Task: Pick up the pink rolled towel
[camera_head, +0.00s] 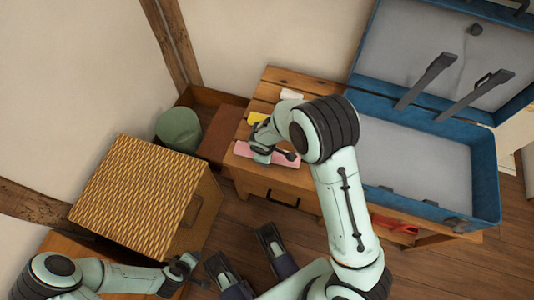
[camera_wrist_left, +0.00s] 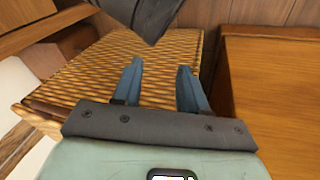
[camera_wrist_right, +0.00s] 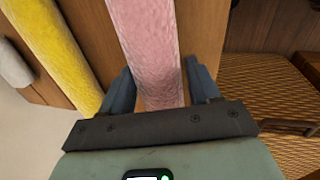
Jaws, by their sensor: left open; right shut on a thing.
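The pink rolled towel (camera_head: 283,160) lies on the wooden bench top at its front edge. In the right wrist view the pink rolled towel (camera_wrist_right: 147,45) runs between the two fingers of my right gripper (camera_wrist_right: 160,90), which is shut on it. In the head view my right gripper (camera_head: 261,150) is at the towel's left part, and my wrist hides some of the towel. My left gripper (camera_wrist_left: 158,80) is open and empty, above the woven cabinet (camera_wrist_left: 95,70). In the head view my left gripper (camera_head: 190,272) is low at the left.
A yellow rolled towel (camera_wrist_right: 52,50) and a white roll (camera_head: 291,95) lie beside the pink one on the bench (camera_head: 276,82). An open blue suitcase (camera_head: 485,175) fills the bench's right side. A green bin (camera_head: 179,129) and the woven cabinet (camera_head: 140,195) stand left.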

